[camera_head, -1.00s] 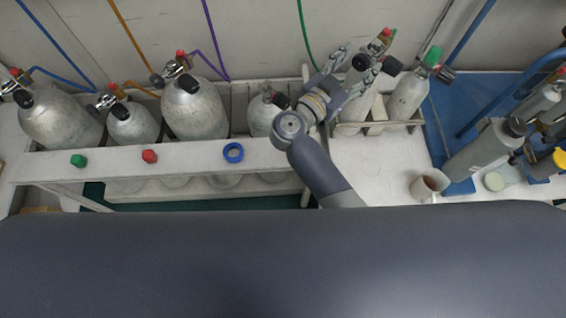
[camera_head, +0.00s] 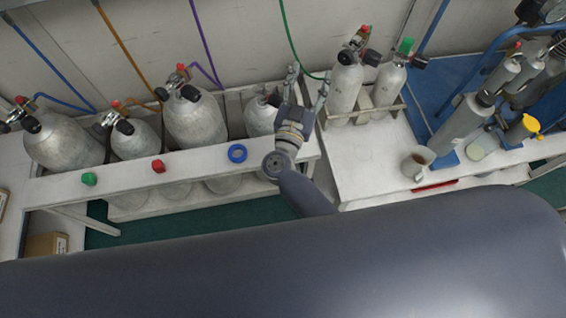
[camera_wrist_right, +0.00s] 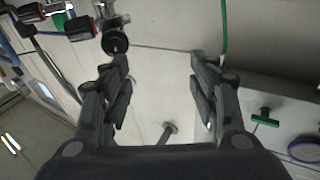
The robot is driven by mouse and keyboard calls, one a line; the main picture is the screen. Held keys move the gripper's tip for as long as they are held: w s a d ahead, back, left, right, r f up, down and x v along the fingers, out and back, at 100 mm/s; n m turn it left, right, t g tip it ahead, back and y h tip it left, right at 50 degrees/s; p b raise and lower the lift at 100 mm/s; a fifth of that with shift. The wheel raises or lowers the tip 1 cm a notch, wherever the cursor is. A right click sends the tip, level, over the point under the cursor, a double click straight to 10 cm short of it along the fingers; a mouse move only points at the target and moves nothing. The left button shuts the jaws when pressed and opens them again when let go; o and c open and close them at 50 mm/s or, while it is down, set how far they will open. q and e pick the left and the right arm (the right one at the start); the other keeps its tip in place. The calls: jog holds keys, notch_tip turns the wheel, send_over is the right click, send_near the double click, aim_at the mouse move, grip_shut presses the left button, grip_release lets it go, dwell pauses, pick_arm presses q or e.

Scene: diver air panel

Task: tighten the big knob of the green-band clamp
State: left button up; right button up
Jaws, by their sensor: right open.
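My right gripper (camera_head: 308,82) is open and empty, with its fingers toward the back wall, just left of the two small racked cylinders. In the right wrist view the open fingers (camera_wrist_right: 160,62) have only wall between them. The green hose (camera_head: 288,35) comes down the wall and bends right behind the gripper, toward the left racked cylinder (camera_head: 344,88). That cylinder's valve (camera_head: 358,42) has black knobs and a red end. A black round knob (camera_wrist_right: 115,42) shows near the left fingertip in the right wrist view. I cannot make out a green band on a clamp. My left gripper is out of view.
A mug (camera_head: 417,164) stands on the right bench (camera_head: 365,165). More cylinders (camera_head: 464,125) stand farther right.

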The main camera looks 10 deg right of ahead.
jog(key=s+a+f+n+y, duration=0.2)
jog(key=a+f+n+y, duration=0.65)
jog(key=y, duration=0.25)
jog(key=s+f+g+y, duration=0.1)
jog(key=s+f+g, duration=0.2)
jog(key=f, duration=0.4)
jog(key=s+f+n+g+y+p, duration=0.1)
jog(key=s+f+g, duration=0.2)
jog(key=s+f, duration=0.2)
jog(key=shift+s+d+f+y, duration=0.2)
jog(key=shift+s+f+y, duration=0.15)
jog(key=shift+f, duration=1)
jog(key=shift+p, duration=0.3)
